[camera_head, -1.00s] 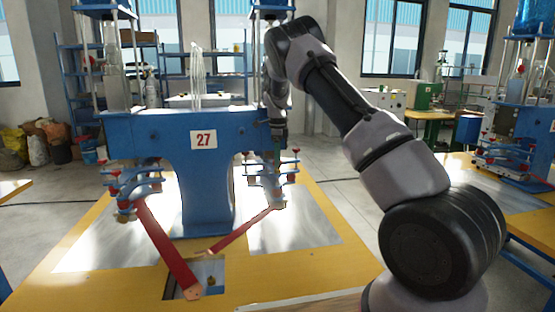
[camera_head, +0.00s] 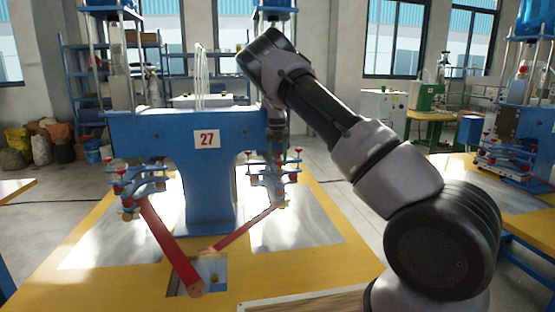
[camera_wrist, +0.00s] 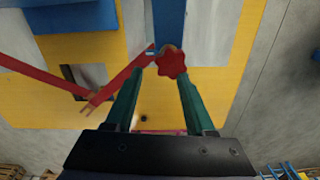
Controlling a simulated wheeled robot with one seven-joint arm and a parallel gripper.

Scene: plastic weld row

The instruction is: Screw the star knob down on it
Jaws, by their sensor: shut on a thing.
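A red star knob (camera_wrist: 173,64) shows in the wrist view, gripped between the tips of the two green fingers of my gripper (camera_wrist: 167,72). Its lobed face is toward the camera; whatever lies beneath it is hidden. In the head view my gripper (camera_head: 277,143) is small and partly hidden, reaching down beside the right leg of the blue weld machine (camera_head: 207,200). It is just above the right clamp stack (camera_head: 272,178) with its blue arms and small red knobs. I cannot tell in the head view whether the held knob touches the clamps.
Two red bars (camera_head: 172,248) slant over the yellow table (camera_head: 110,275) around a square opening (camera_head: 213,272). A left clamp stack (camera_head: 135,185) hangs on the machine's other side. Shiny metal plates (camera_head: 300,225) cover the table beside the machine. Another blue machine (camera_head: 515,150) stands at right.

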